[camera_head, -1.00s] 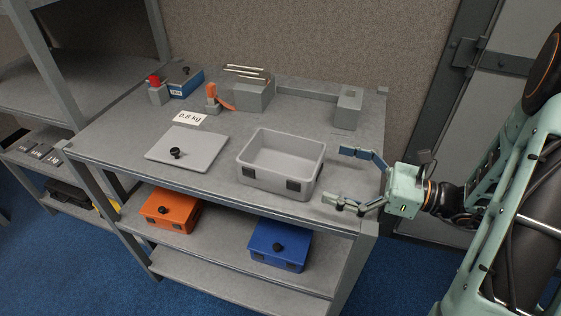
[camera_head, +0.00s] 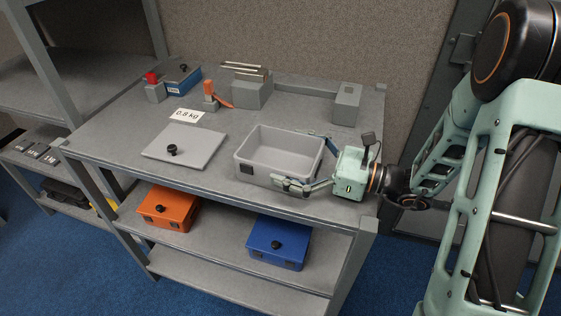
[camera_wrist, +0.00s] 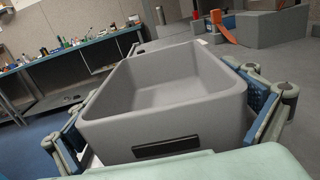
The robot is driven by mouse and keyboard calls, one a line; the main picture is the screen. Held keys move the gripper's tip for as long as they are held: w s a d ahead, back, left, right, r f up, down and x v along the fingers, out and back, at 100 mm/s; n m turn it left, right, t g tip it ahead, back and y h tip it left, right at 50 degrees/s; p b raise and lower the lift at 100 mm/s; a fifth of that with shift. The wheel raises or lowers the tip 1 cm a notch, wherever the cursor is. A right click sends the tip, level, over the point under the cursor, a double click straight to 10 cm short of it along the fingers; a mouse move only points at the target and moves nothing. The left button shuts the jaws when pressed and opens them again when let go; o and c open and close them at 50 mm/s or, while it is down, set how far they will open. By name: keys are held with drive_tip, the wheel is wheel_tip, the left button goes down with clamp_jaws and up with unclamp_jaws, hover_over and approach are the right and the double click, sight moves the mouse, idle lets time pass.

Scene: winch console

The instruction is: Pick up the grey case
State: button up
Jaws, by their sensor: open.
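The grey case (camera_head: 277,150) is an open, empty box on the grey table top, near its front right. It also fills the middle of the wrist view (camera_wrist: 165,108), with a dark patch on its near wall. My gripper (camera_head: 308,160) is open at the right end of the case, with one finger along the back side and one along the front side. In the wrist view the fingers of my gripper (camera_wrist: 165,115) stand on either side of the case. I cannot tell whether they touch its walls. The case rests level.
A grey lid (camera_head: 184,147) with a black knob lies left of the case, by a "0.8 kg" label (camera_head: 186,115). An orange box (camera_head: 166,208) and a blue box (camera_head: 278,243) stand on the shelf below. Grey blocks (camera_head: 252,92) stand at the back.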

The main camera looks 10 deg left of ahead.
drive_tip(key=c, duration=1.2)
drive_tip(key=shift+r, duration=0.2)
drive_tip(key=shift+c, duration=0.2)
drive_tip(key=shift+r+p, duration=0.95)
drive_tip(key=s+a+r+p, duration=0.5)
drive_tip(key=s+r+p, duration=0.3)
drive_tip(key=r+p, duration=0.1)
drive_tip(key=shift+r+p, duration=0.25)
drive_tip(key=shift+p, duration=0.45)
drive_tip(key=shift+a+p, duration=0.1)
drive_tip(key=shift+p, duration=0.45)
